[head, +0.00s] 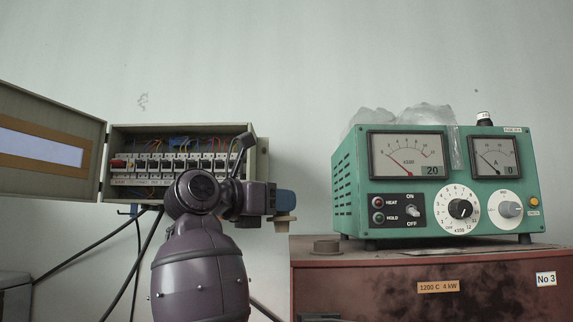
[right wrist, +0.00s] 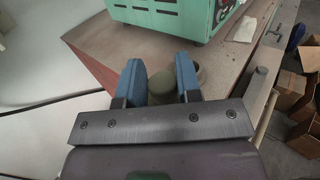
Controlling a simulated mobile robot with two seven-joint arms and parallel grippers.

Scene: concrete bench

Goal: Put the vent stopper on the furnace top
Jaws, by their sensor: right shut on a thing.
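The vent stopper shows as an olive-brown round piece (right wrist: 162,86) between the blue fingers of my right gripper (right wrist: 161,80) in the right wrist view. In the head view the right gripper (head: 284,202) is shut on it, with the stopper's pale lower part (head: 282,217) below the fingers. The gripper is left of the furnace (head: 400,285) and a little above its top. A short round brown collar (head: 327,246) stands on the furnace top near its left edge. It shows partly behind the right finger in the wrist view (right wrist: 201,74). My left gripper is out of view.
A green meter box (head: 450,185) with crumpled clear plastic stands on the furnace top, right of the collar. An open fuse box (head: 180,160) hangs on the wall at left, cables below it. Cardboard boxes (right wrist: 298,95) are at right in the wrist view.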

